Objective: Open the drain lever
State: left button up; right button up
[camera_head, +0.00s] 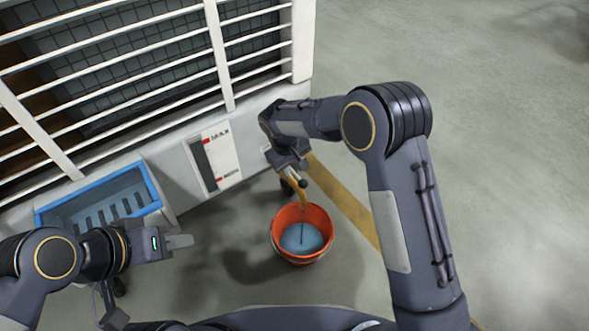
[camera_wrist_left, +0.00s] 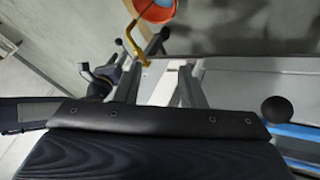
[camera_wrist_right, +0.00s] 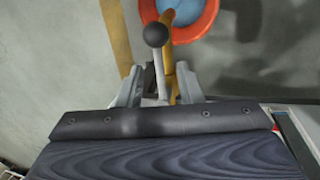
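The drain lever has a black ball knob (camera_wrist_right: 156,34) on a pale shaft beside a yellow drain pipe (camera_wrist_right: 170,58). In the right wrist view the shaft stands between the fingers of my right gripper (camera_wrist_right: 160,84). The fingers look apart, with the knob beyond their tips; contact cannot be told. In the head view my right gripper (camera_head: 287,163) is at the pipe, partly hiding the lever. My left gripper (camera_head: 183,242) is left of the bucket, away from the lever. Its fingers look apart in the left wrist view (camera_wrist_left: 160,85), which also shows the pipe (camera_wrist_left: 132,42).
An orange bucket (camera_head: 302,213) with blue water stands below the pipe on the floor. A blue-rimmed tray (camera_head: 148,178) sits at the left, beside a white gauge panel (camera_head: 222,160) and a slatted white housing (camera_head: 222,62). Floor to the right is clear.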

jog(key=r, duration=0.3)
jog(key=a+r+p, duration=0.1)
jog(key=r, duration=0.1)
jog(key=shift+s, duration=0.3)
jog(key=shift+r, duration=0.1)
dwell(0.6)
jog(key=s+d+r+m+y, duration=0.2)
jog(key=s+d+r, duration=0.4)
jog(key=d+r, duration=0.15)
jog(key=s+d+r+m+y, duration=0.2)
jog(key=s+d+r, duration=0.3)
jog(key=d+r, duration=0.3)
jog(key=s+d+m+t+y, duration=0.1)
jog(key=s+d+m+t, duration=0.15)
jog(key=s, duration=0.75)
jog(key=s+d+m+t+y, duration=0.1)
jog(key=s+d+m+t, duration=0.15)
jog(key=s, duration=0.75)
notch_tip(320, 180, up, 27)
jog(key=p, duration=2.7)
jog(key=shift+w+d+n+g, duration=0.3)
jog(key=shift+w+d, duration=0.05)
jog(key=shift+w, duration=0.05)
